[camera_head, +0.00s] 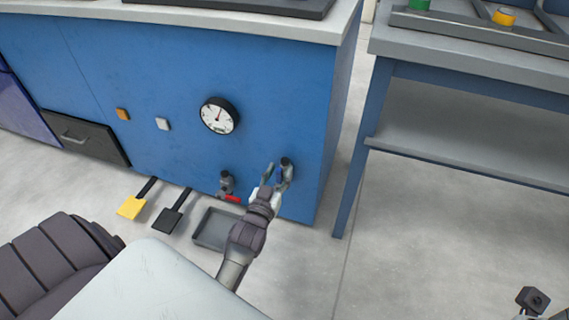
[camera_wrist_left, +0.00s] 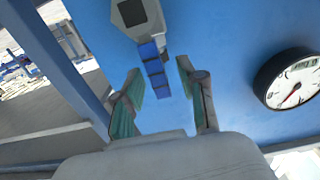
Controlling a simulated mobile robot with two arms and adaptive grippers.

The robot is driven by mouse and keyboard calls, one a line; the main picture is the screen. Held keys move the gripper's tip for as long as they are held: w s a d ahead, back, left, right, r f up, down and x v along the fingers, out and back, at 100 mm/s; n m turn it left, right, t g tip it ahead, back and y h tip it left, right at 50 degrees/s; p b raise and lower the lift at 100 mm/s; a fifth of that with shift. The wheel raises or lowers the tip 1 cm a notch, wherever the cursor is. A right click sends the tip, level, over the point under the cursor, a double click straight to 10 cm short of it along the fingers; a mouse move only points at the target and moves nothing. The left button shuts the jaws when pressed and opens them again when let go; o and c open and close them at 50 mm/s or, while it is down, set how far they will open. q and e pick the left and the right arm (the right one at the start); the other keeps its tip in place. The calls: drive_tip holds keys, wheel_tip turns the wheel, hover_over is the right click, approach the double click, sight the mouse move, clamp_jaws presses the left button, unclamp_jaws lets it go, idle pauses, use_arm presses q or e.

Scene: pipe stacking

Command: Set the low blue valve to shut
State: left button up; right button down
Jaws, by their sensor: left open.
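The blue-handled valve shows in the left wrist view, with a grey body (camera_wrist_left: 137,14) on the blue cabinet front and a segmented blue handle (camera_wrist_left: 154,70). In the head view its dark fitting (camera_head: 286,162) is low on the cabinet near the right edge, and the gripper covers most of the handle. My left gripper (camera_head: 278,176) is open at this valve. In the left wrist view the free end of the handle lies between the fingers of the left gripper (camera_wrist_left: 160,74), with visible gaps on both sides. My right gripper's fingers do not show.
A red-handled valve (camera_head: 226,184) sits just left of my left gripper. A round gauge (camera_head: 219,116) is above it. A grey tray (camera_head: 213,232), a black pedal (camera_head: 170,219) and a yellow pedal (camera_head: 131,207) are near the floor. A blue-legged table (camera_head: 455,58) stands right.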

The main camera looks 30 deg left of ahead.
use_arm(q)
drive_tip(key=shift+w, duration=0.25)
clamp_jaws()
drive_tip(key=shift+a, duration=0.1)
